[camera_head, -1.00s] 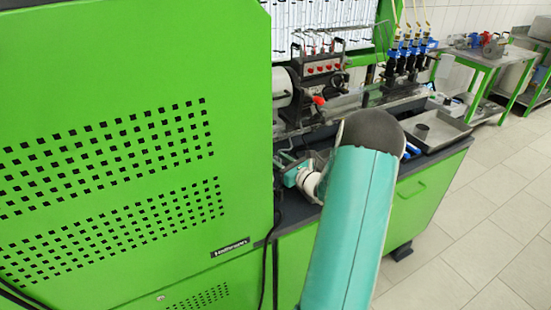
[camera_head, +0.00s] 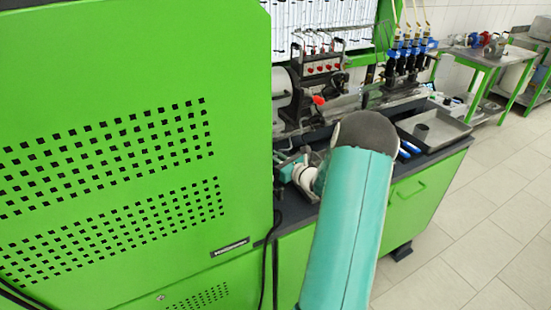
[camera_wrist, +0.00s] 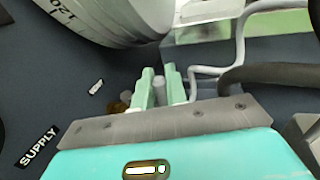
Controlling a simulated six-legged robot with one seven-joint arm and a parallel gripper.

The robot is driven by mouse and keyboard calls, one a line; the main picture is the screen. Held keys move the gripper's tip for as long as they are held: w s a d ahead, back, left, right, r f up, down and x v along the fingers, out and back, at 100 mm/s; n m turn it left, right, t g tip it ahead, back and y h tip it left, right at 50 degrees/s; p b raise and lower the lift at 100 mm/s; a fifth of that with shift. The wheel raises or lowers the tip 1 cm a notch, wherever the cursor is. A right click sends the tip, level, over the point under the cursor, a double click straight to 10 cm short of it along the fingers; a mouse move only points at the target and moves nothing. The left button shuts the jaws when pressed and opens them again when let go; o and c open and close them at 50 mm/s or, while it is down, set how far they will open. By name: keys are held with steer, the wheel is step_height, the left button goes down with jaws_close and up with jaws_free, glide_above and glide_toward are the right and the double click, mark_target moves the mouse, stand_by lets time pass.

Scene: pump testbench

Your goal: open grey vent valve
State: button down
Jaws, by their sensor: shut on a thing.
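My gripper (camera_wrist: 160,88) is in the wrist view, with its two pale green fingers close together. They are shut on a small grey upright piece (camera_wrist: 158,90), which looks like the grey vent valve's handle. The fingers hide most of it, so how far it is turned cannot be told. A brass-coloured fitting (camera_wrist: 119,105) shows just left of the fingers. In the head view my wrist is low over the bench, beside the green cabinet's edge, and the valve cannot be made out there.
A large grey cylinder with a printed scale (camera_wrist: 125,18) hangs close above the fingers. A grey bent pipe (camera_wrist: 235,60) and a dark hose (camera_wrist: 270,77) lie to the right. A SUPPLY label (camera_wrist: 37,146) is at left. The green cabinet (camera_head: 130,150) stands close at left.

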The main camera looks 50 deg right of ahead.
steer(key=shift+w+d+n+y, duration=0.15)
steer(key=shift+w+n+y, duration=0.15)
steer(key=shift+n+y, duration=0.45)
steer(key=shift+w+d+n+y, duration=0.1)
steer(key=shift+w+n+y, duration=0.25)
steer(key=shift+y, duration=0.7)
steer(key=c, duration=1.5)
jaws_free()
steer(key=shift+s, duration=0.1)
steer(key=s, duration=0.4)
steer(key=s+d, duration=0.1)
steer(key=s, duration=0.4)
steer(key=s+d, duration=0.1)
steer(key=s, duration=0.3)
steer(key=shift+s+d, duration=0.25)
